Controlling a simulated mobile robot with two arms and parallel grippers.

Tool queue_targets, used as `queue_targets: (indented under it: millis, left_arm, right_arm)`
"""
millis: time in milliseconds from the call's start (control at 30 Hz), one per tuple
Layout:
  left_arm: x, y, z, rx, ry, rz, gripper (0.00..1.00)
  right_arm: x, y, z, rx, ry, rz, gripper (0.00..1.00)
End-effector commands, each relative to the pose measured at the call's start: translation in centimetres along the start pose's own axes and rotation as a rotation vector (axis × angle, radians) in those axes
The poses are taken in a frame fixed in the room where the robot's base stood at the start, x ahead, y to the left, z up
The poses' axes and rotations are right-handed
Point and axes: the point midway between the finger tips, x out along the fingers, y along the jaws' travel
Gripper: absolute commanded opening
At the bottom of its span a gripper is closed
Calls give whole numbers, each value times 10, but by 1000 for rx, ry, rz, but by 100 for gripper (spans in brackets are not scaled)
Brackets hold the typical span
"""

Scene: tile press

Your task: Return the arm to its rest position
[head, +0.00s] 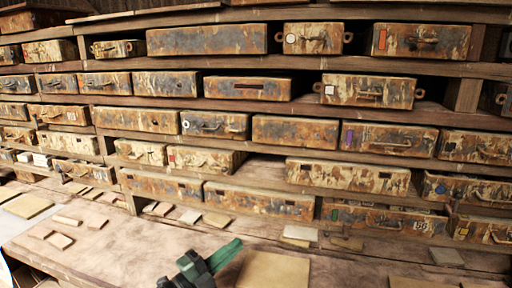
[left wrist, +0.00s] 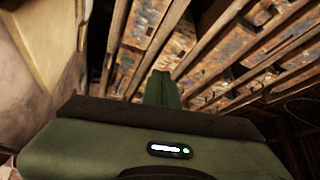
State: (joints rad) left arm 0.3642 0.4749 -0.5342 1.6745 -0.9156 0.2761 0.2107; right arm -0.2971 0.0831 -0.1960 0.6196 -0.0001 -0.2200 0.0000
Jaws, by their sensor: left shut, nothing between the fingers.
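My left gripper (head: 235,245) shows at the bottom middle of the head view, green with dark parts, above the wooden bench (head: 130,250). Its fingers point to the upper right and are closed together with nothing between them. In the left wrist view the gripper's green fingers (left wrist: 162,78) also stand together, shut and empty, with the shelves beyond them. My right gripper is in neither view.
A wooden shelf rack (head: 225,104) with several rusty metal drawers fills the back. Flat tiles lie on the bench, including a large tan tile (head: 273,271) just right of the gripper and a pale tile (head: 300,233) farther back. The bench left of the gripper is mostly bare.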

Motion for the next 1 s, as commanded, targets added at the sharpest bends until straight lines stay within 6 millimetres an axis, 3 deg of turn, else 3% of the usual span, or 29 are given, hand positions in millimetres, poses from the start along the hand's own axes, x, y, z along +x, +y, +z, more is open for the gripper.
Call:
queue_targets:
  millis: [167, 267, 367, 467, 600, 700, 1000]
  left_arm:
    - [-20, -4, 14, -170, -197, -102, 0]
    - [-44, 1, 28, -301, -354, -150, 0]
    - [-85, 20, 44, -481, -574, -177, 0]
    - [-145, 58, 52, -695, -841, -152, 0]
    - [-227, 116, 31, -948, -1153, -37, 0]
    - [-268, 143, 7, -1063, -1295, 53, 0]
    - [-343, 182, -61, -1268, -1534, 276, 0]
  right_arm:
    - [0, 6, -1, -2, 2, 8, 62]
    - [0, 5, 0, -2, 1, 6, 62]
    - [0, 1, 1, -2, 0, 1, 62]
    - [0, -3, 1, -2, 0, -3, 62]
    - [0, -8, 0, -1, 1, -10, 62]
    - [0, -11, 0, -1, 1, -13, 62]
    - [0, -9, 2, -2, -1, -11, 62]
